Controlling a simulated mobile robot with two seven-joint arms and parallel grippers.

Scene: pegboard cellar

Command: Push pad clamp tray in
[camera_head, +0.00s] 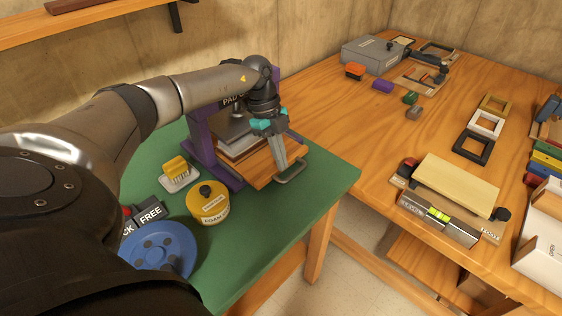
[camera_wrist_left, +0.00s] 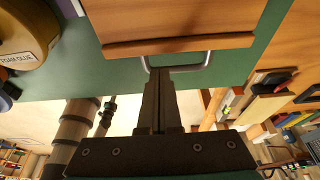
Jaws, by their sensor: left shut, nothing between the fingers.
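The pad clamp (camera_head: 200,130) is a purple frame on the green table, with a label partly hidden by my left arm. Its wooden tray (camera_head: 262,167) sticks out toward the front right and has a grey metal handle (camera_head: 291,172). In the left wrist view the tray (camera_wrist_left: 180,22) shows its front edge, with the handle (camera_wrist_left: 178,62) below it. My left gripper (camera_head: 282,162) is shut and empty, over the tray's front end by the handle. In the wrist view its fingertips (camera_wrist_left: 160,72) are at the handle; contact cannot be told. My right gripper is not in view.
A yellow foam glue tub (camera_head: 208,204), a yellow brush (camera_head: 178,170) and a blue disc (camera_head: 160,250) stand on the green table (camera_head: 325,180) left of the tray. A wooden bench (camera_head: 330,100) with frames and blocks lies to the right. The green table's front right corner is clear.

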